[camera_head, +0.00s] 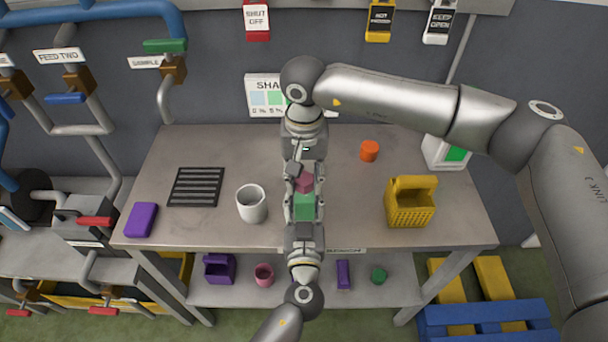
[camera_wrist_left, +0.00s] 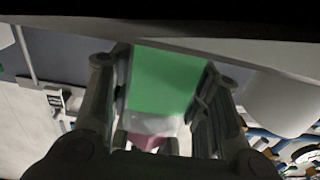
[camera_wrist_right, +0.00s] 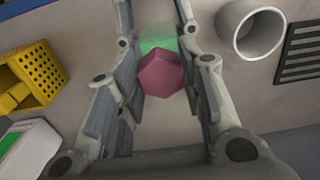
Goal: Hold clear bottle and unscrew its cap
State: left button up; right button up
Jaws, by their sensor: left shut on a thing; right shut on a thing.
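The bottle shows a green body (camera_head: 305,207) with a maroon cap (camera_head: 305,182), in line between my two grippers above the table. In the left wrist view the green body (camera_wrist_left: 163,82) fills the space between the fingers, with a pale, see-through shoulder (camera_wrist_left: 150,124) beyond it. My left gripper (camera_head: 304,214), coming from the front, is shut on the bottle's body. My right gripper (camera_head: 304,174), coming from the back, is shut on the cap; in the right wrist view the cap (camera_wrist_right: 160,73) sits between its fingers. Whether the cap is loose cannot be seen.
A white mug (camera_head: 251,204) stands left of the grippers, near a black slotted grate (camera_head: 196,187) and a purple block (camera_head: 141,220).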

jog(key=n, duration=0.6)
jog(key=shift+w+d, duration=0.1)
jog(key=shift+d, duration=0.05)
jog(key=n, duration=0.6)
jog(key=shift+d, duration=0.1)
jog(key=o, duration=1.1)
jog(key=shift+o, duration=0.6)
jog(key=shift+r, duration=0.1)
